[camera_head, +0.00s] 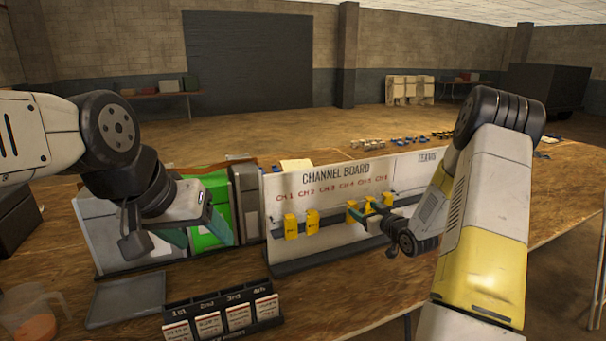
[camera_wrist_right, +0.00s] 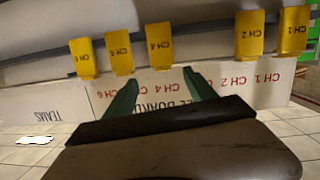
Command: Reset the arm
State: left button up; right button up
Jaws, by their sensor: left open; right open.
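My left gripper (camera_head: 198,235) is open in front of the green case at the left of the table, with its teal fingers apart and nothing seen between them. My right gripper (camera_head: 366,209) is open at the right half of the white channel board (camera_head: 330,180), close to the yellow tags. In the right wrist view its two teal fingers (camera_wrist_right: 160,92) stand apart with only the board's lettering between them. A yellow CH 4 tag (camera_wrist_right: 159,46) hangs just beyond the fingertips, apart from them. In the head view my right arm hides the board's right part.
Several yellow tags (camera_head: 291,226) hang on the board's rail. A green case (camera_head: 211,225) and grey cases stand at left. A black card holder (camera_head: 222,317) and grey tray (camera_head: 126,300) lie in front. Small parts (camera_head: 370,143) lie behind. Bare wood (camera_head: 330,295) shows in front of the board.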

jog(key=s+a+r+m+g+h, duration=0.1)
jog(key=s+r+g+h, duration=0.1)
jog(key=s+r, duration=0.5)
jog(key=s+a+r+m+g+h, duration=0.1)
jog(key=s+a+r+g+h, duration=0.1)
jog(key=s+r, duration=0.55)
jog(key=s+a+r+g, duration=0.1)
jog(key=s+a, duration=0.1)
jog(key=s, duration=0.6)
jog(key=s+a+r+m+g+y, duration=0.1)
jog(key=s+a+r+g, duration=0.1)
jog(key=s, duration=0.6)
jog(key=s+a+r+g, duration=0.1)
jog(key=s+a+g, duration=0.1)
jog(key=s, duration=0.6)
jog(key=shift+a+r+m+y, duration=0.2)
jog(key=shift+a+m+y, duration=0.2)
jog(key=shift+a, duration=0.25)
jog(key=shift+w+d, duration=0.1)
